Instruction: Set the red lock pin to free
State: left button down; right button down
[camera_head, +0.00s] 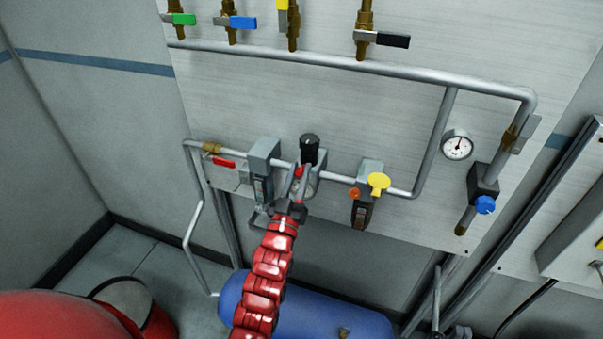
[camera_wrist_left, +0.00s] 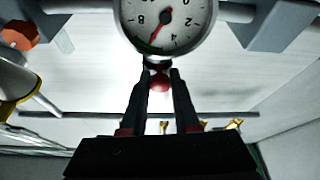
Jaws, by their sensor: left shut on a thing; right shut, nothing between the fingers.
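The red lock pin (camera_head: 299,171) shows as a small red spot at the regulator on the lower pipe, just below its black knob (camera_head: 309,146). My left gripper (camera_head: 298,184) reaches it from below and is shut on it. In the left wrist view the red pin (camera_wrist_left: 160,83) sits between the tips of the two dark fingers (camera_wrist_left: 160,88), right beside the round gauge (camera_wrist_left: 167,20). The fingers hide part of the regulator in the head view. I cannot read the pin's setting. My right gripper is not in view.
A blue tank (camera_head: 345,322) lies below.

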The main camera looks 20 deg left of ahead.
pick_arm(q)
jog(key=c, duration=0.6)
grip_release()
jog(key=shift+s, duration=0.2)
jog(key=shift+c, duration=0.2)
jog(key=shift+s+f, duration=0.15)
jog(key=b+v, duration=0.5)
jog(key=v, duration=1.2)
